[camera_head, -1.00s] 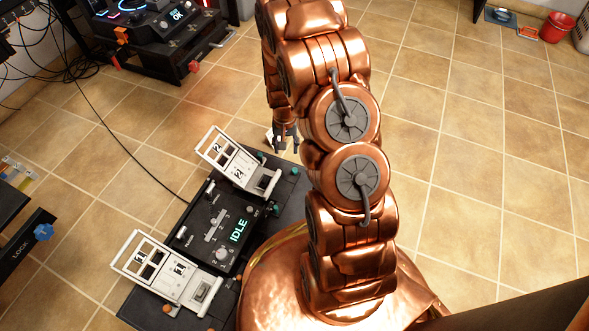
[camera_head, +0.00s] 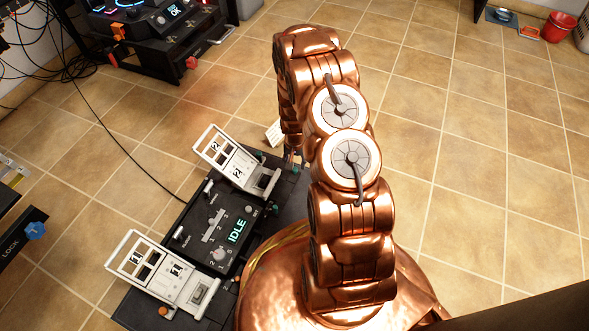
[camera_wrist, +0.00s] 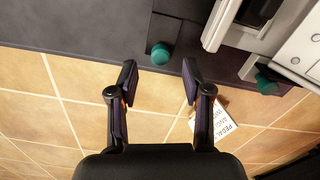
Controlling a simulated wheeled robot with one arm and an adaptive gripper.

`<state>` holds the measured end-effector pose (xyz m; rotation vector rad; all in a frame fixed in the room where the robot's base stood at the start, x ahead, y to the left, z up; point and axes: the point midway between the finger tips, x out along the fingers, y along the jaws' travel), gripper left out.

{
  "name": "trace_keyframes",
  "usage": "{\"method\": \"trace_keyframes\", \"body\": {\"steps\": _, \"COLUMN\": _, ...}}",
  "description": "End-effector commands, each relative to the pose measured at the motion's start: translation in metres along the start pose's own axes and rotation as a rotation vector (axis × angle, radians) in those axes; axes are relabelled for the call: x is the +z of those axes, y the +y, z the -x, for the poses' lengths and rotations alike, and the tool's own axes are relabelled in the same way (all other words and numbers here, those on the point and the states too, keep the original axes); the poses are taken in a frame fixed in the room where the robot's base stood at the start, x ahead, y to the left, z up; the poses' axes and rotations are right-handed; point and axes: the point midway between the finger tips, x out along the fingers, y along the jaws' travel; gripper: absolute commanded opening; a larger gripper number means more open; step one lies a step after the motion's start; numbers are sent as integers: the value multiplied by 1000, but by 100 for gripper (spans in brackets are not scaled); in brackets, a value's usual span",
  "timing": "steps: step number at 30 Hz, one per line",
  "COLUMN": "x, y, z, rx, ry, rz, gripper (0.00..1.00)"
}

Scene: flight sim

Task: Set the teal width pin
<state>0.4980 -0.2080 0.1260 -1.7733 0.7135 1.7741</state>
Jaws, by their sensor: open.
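Two teal pins show in the wrist view on the side of the dark pedal unit. One teal pin (camera_wrist: 161,53) lies just beyond my fingertips, roughly centred between them. The other teal pin (camera_wrist: 265,84) is farther right, below a white pedal part. My gripper (camera_wrist: 158,76) is open and empty, its fingers on either side of the line to the first pin; I cannot tell whether they touch it. In the head view a teal pin (camera_head: 273,208) shows at the unit's near side. My gripper there is mostly hidden behind my arm.
The dark unit (camera_head: 196,251) carries two white pedals (camera_head: 236,163) (camera_head: 165,270) and a panel screen reading IDLE (camera_head: 236,231). A paper note (camera_wrist: 212,125) lies on the tiled floor. A black console (camera_head: 160,45) stands at the upper left.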

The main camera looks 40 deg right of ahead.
Motion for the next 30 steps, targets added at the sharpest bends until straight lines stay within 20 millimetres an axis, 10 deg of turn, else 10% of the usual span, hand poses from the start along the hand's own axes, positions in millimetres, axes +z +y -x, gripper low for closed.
{"method": "trace_keyframes", "body": {"steps": 16, "x": 0, "y": 0, "z": -33, "rx": 0, "ry": 1, "rz": 0, "gripper": 49}}
{"method": "trace_keyframes", "body": {"steps": 30, "x": 0, "y": 0, "z": -33, "rx": 0, "ry": 0, "rz": -1, "gripper": 0}}
